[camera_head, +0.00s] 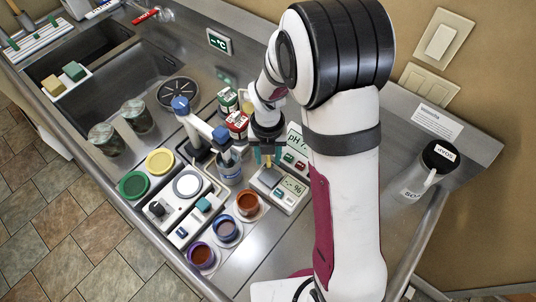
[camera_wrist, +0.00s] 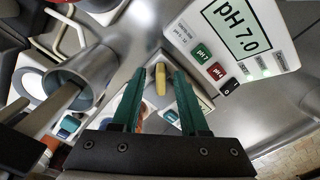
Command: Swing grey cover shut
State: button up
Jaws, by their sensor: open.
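I cannot single out a grey cover with certainty in either view. My gripper (camera_head: 267,156) points down just right of a grey-blue cup (camera_head: 229,166) and above the small white % meter (camera_head: 289,190). In the wrist view its green fingers (camera_wrist: 160,76) are apart. A small yellow piece (camera_wrist: 160,80) shows between them, and I cannot tell whether it touches either finger. The cup (camera_wrist: 92,72) also shows at left in the wrist view, with a rod in it. A white device with a round silver disc (camera_head: 187,183) sits to the left of the cup.
A pH meter (camera_wrist: 240,35) stands close on the right in the wrist view. A blue-jointed stand (camera_head: 184,112), red and green tins, several coloured pots (camera_head: 247,203) and two lidded jars (camera_head: 137,116) crowd the counter. The sink is at upper left.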

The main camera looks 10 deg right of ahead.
jog(key=m, duration=0.2)
jog(key=shift+d+m, duration=0.1)
jog(key=shift+m, duration=0.3)
jog(key=m, duration=0.4)
jog(key=shift+m, duration=0.3)
jog(key=m, duration=0.7)
jog(key=shift+m, duration=0.3)
jog(key=shift+w+r+m, duration=0.1)
jog(key=shift+r+m, duration=0.5)
jog(key=shift+m, duration=0.2)
notch_tip(320, 180, up, 14)
jog(key=s+d+r+m+y, duration=0.1)
jog(key=s+d+m, duration=0.1)
jog(key=s+m, duration=2)
jog(key=shift+m+y, duration=0.4)
jog(key=shift+m, duration=0.4)
jog(key=shift+s+d, duration=0.1)
